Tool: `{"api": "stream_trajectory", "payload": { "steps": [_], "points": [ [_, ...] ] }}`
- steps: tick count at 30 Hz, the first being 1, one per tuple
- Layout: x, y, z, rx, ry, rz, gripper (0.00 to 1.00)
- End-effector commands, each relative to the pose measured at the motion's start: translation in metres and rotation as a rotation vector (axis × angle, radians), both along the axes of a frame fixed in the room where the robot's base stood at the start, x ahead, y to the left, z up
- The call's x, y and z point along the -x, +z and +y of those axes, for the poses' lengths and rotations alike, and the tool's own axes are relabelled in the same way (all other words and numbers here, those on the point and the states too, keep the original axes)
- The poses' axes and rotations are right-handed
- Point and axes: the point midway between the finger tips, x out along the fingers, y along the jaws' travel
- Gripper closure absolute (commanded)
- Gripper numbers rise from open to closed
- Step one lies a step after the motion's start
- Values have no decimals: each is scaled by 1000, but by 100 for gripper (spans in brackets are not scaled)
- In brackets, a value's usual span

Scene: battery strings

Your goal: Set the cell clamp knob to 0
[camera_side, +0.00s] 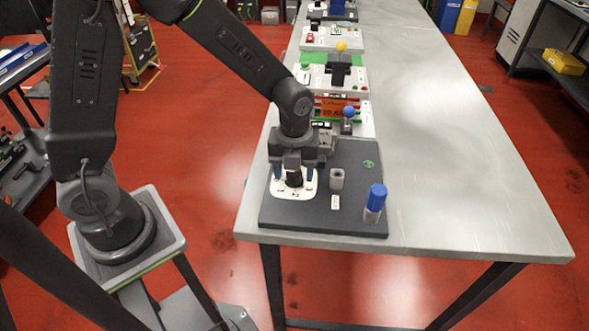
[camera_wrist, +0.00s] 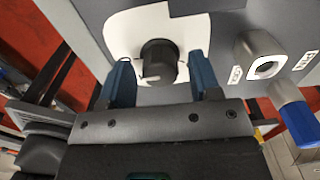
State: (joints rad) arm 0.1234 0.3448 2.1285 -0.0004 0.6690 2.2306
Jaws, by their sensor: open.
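The clamp knob (camera_wrist: 158,62) is a black round knob with a pale pointer mark, set on a white plate (camera_wrist: 187,30) in the wrist view. In the side view the knob (camera_side: 294,179) sits on the white dial plate (camera_side: 285,194) at the left of a dark grey board (camera_side: 330,214). My gripper (camera_wrist: 162,78) is open, with one blue finger on each side of the knob. In the side view my gripper (camera_side: 294,172) is directly over the knob, fingers pointing down. I cannot tell whether the fingers touch the knob. The scale numbers are too small to read surely.
A grey square socket (camera_side: 337,179) stands right of the knob. A blue-capped cylinder (camera_side: 375,202) stands upright near the board's right edge. Other stations, one with a blue ball (camera_side: 348,112), line the table behind. The grey table (camera_side: 450,185) is clear to the right.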

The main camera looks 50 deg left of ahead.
Motion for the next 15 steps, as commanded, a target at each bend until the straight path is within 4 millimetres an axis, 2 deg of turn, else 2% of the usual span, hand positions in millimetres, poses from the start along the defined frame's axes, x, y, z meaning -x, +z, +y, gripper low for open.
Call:
{"api": "stream_trajectory", "payload": {
  "steps": [15],
  "points": [
    [0,33,0,0,0,-1,43]
  ]
}}
